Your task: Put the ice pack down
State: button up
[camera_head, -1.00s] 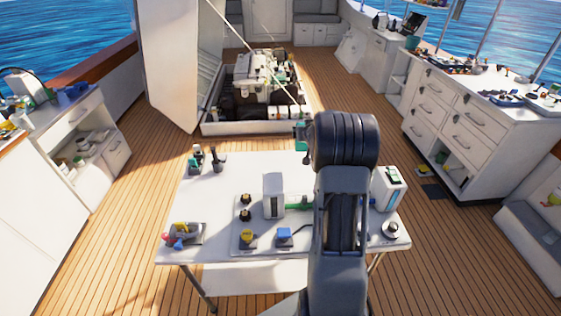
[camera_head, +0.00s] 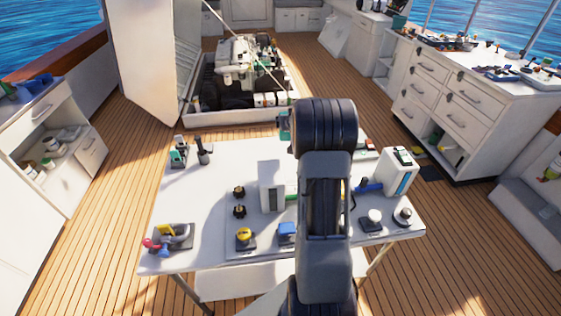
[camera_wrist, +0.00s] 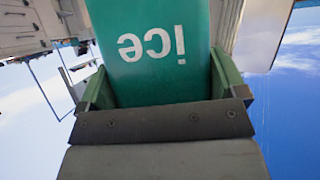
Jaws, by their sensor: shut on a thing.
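A teal-green ice pack (camera_wrist: 155,72) with white "ice" lettering, upside down in the picture, fills the upper middle of the wrist view. My gripper (camera_wrist: 162,88) is shut on it, with a green finger at each side. Its far end is cut off by the top of the wrist view. In the head view my arm hides most of the gripper. A small teal bit (camera_head: 284,126) shows at its left; I cannot tell if it is pack or finger. The white table (camera_head: 190,215) stands below and around my arm.
The table holds a grey block (camera_head: 271,187), a white box (camera_head: 398,172), a yellow button (camera_head: 244,237) and several knobs. Its left middle is clear. Beyond lies the open engine hatch (camera_head: 240,116). A white drawer cabinet (camera_head: 450,95) stands at the right.

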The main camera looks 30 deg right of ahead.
aim_at(290, 134)
notch_tip(290, 134, down, 6)
jog(key=shift+f+b, duration=0.1)
jog(key=shift+b, duration=0.95)
jog(key=shift+f, duration=2.45)
jog(key=shift+f, duration=0.1)
jog(key=o, duration=0.7)
jog(key=shift+f+b, duration=0.15)
jog(key=shift+b, duration=0.15)
jog(key=shift+o, duration=0.9)
